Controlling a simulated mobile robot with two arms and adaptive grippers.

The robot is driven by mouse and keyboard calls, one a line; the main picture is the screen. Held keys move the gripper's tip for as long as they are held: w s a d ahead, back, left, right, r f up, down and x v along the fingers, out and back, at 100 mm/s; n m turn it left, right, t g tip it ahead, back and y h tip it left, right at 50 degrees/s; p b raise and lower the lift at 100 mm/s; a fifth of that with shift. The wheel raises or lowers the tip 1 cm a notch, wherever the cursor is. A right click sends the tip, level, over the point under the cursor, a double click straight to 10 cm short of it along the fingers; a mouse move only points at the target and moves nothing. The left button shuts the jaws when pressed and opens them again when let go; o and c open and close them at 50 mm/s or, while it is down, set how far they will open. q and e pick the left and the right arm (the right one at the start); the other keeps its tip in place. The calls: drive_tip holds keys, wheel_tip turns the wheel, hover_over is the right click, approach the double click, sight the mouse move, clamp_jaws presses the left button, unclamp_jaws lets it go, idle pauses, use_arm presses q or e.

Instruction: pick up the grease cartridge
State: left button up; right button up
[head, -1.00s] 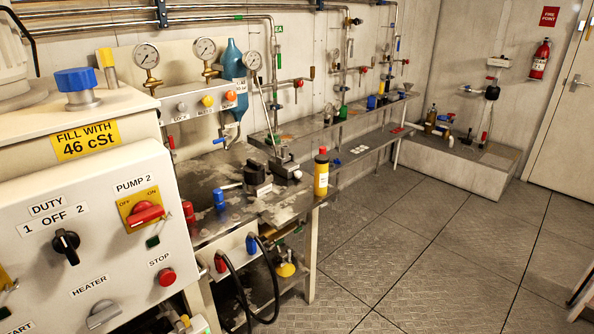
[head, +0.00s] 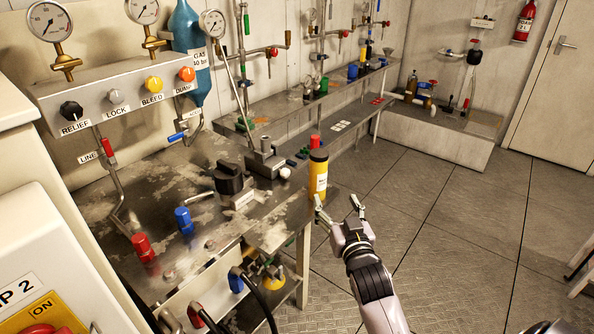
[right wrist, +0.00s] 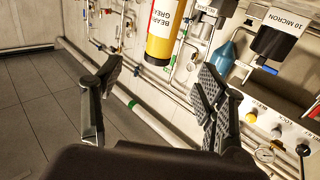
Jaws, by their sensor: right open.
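The grease cartridge (head: 318,176) is a yellow cylinder with a dark top band and a pale label. It stands upright at the right front corner of the worn metal bench (head: 262,212). In the right wrist view the cartridge (right wrist: 162,38) appears at the top, beyond and between the fingers, its label partly readable. My right gripper (head: 339,207) is open and empty, just right of and below the cartridge, apart from it. Its spread fingers also show in the right wrist view (right wrist: 160,88). My left gripper is not in view.
Blue (head: 184,218) and red (head: 141,245) fittings are near the bench front. A gauge panel (head: 120,90) is behind.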

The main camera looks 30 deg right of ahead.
approach(321, 171)
drive_tip(key=d, duration=0.1)
drive_tip(key=x, duration=0.6)
drive_tip(key=shift+a+f, duration=0.15)
drive_tip(key=shift+f, duration=0.05)
drive_tip(key=shift+w+r+p, duration=0.1)
drive_tip(key=shift+w+p, duration=0.25)
drive_tip(key=shift+w, duration=0.45)
drive_tip(key=x, duration=0.3)
drive_tip(key=shift+w+r, duration=0.1)
drive_tip(key=shift+w, duration=0.2)
drive_tip(key=shift+w+d, duration=0.2)
drive_tip(key=shift+w, duration=0.4)
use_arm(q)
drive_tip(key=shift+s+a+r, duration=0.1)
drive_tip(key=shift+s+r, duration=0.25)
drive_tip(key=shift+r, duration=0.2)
